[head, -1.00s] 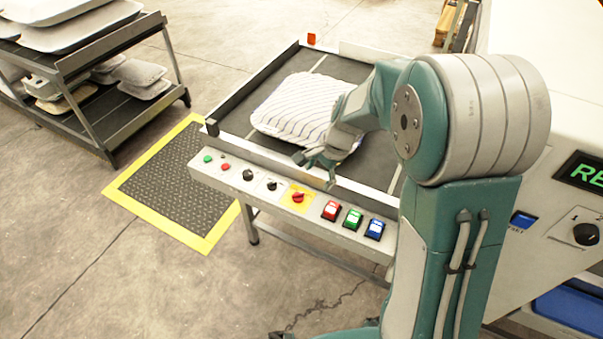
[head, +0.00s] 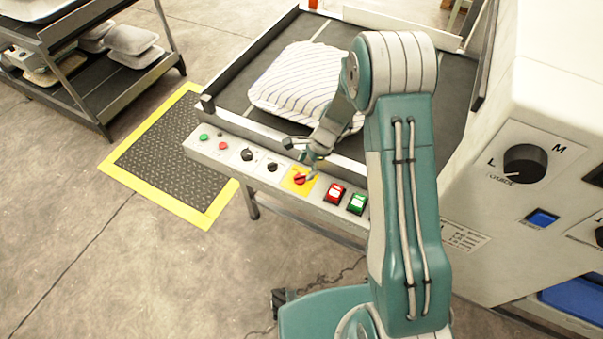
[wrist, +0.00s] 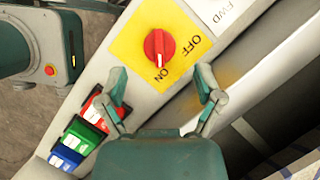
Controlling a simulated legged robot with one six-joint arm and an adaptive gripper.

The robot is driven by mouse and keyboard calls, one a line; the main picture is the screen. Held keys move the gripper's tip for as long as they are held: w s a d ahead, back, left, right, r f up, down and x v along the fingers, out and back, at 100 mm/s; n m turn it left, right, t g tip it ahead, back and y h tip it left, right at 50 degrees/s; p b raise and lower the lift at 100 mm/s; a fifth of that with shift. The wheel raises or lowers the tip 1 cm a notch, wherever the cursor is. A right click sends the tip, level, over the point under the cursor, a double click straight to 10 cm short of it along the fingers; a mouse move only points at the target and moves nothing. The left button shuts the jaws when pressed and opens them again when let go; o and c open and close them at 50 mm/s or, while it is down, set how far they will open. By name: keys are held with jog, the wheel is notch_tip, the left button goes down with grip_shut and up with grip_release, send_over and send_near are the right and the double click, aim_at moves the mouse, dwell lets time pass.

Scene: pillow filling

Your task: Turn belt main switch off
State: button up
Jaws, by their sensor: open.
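The belt main switch is a red rotary knob (wrist: 159,48) on a yellow plate (wrist: 135,37) marked OFF and ON. In the wrist view its grip bar stands nearly upright in the picture, with the lower end by ON. In the head view the red knob (head: 299,179) sits on the front control panel, just below my gripper (head: 308,153). In the wrist view my gripper (wrist: 163,82) is open and empty. Its two fingers are spread wide on the near side of the knob; I see no contact with it.
Red (wrist: 100,106), green (wrist: 84,135) and blue (wrist: 66,157) rocker switches lie beside the yellow plate. Black knobs (head: 248,154) and small buttons are farther left. A striped pillow (head: 295,82) lies on the belt behind the panel. A large machine (head: 530,130) stands at right.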

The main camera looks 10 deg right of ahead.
aim_at(301, 175)
jog(key=shift+x, duration=1.9)
jog(key=c, duration=1.1)
jog(key=shift+c, duration=0.2)
